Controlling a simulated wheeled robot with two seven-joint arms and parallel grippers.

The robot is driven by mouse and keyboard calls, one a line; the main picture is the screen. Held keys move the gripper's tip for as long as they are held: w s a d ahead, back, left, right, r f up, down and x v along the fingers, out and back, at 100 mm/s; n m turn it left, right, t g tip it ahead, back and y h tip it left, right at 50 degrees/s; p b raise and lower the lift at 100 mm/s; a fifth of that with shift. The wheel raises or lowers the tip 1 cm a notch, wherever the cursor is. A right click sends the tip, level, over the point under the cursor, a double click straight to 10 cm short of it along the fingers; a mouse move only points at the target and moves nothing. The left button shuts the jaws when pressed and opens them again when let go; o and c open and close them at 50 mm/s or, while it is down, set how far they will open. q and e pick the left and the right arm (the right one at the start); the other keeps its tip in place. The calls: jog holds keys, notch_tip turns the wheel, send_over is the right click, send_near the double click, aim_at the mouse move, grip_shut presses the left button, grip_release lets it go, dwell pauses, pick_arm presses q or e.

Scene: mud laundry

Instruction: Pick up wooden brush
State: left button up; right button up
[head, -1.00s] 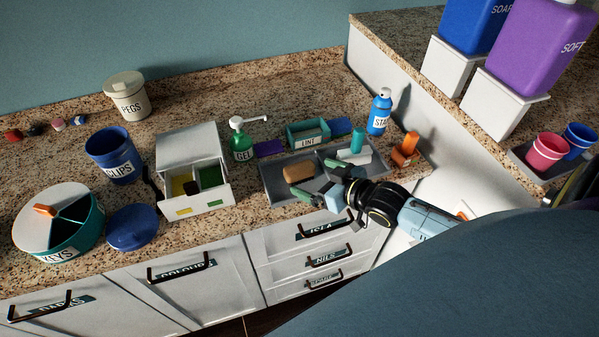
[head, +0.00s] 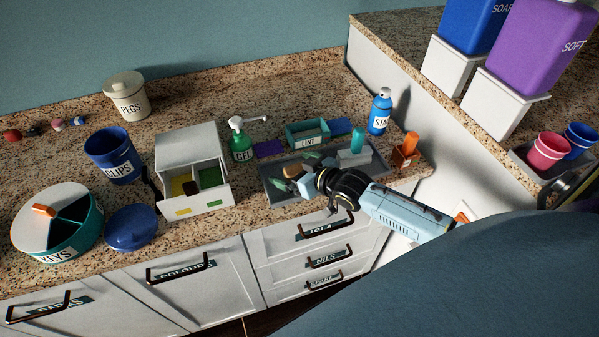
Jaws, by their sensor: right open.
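The wooden brush (head: 290,171) is a tan-brown block in the left part of the grey tray (head: 276,196) on the counter. Part of it is hidden behind my right gripper. My right gripper (head: 296,180) is open, low over the tray, with its fingers close to the brush. I cannot tell whether they touch it. My left gripper is not in view.
A teal LINT box (head: 308,134), a green GEL bottle (head: 241,146) and a blue STAIN bottle (head: 380,111) stand behind the tray. A white box with an open drawer (head: 200,199) stands left. A teal cylinder (head: 357,140) stands in the tray's right part.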

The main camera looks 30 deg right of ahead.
jog(key=c, duration=1.1)
